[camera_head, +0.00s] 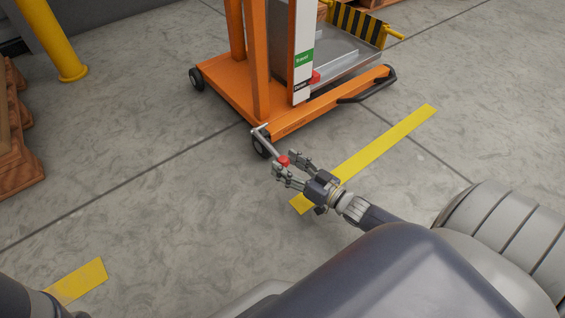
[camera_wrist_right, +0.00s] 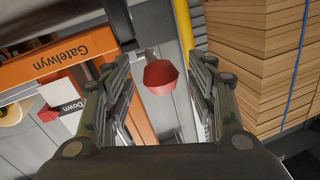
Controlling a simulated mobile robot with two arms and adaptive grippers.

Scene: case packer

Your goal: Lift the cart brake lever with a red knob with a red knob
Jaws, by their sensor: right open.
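The brake lever's red knob (camera_head: 283,161) sits at the end of a grey lever (camera_head: 266,142) that reaches out low from the orange cart (camera_head: 232,92) by a wheel. My right gripper (camera_head: 283,166) is open, its fingertips close around the knob in the head view. In the right wrist view the red knob (camera_wrist_right: 160,77) lies between the two open fingers, with a gap on each side. Whether any finger touches it cannot be told. My left gripper is not in view; only a dark part of my left arm shows at the lower left.
The cart has a white panel with a green label (camera_head: 304,58) and a black foot loop (camera_head: 368,87). Yellow floor strips (camera_head: 385,145) lie nearby. A yellow post (camera_head: 55,40) and wooden pallets (camera_head: 18,135) stand at left. Open grey floor lies left of the gripper.

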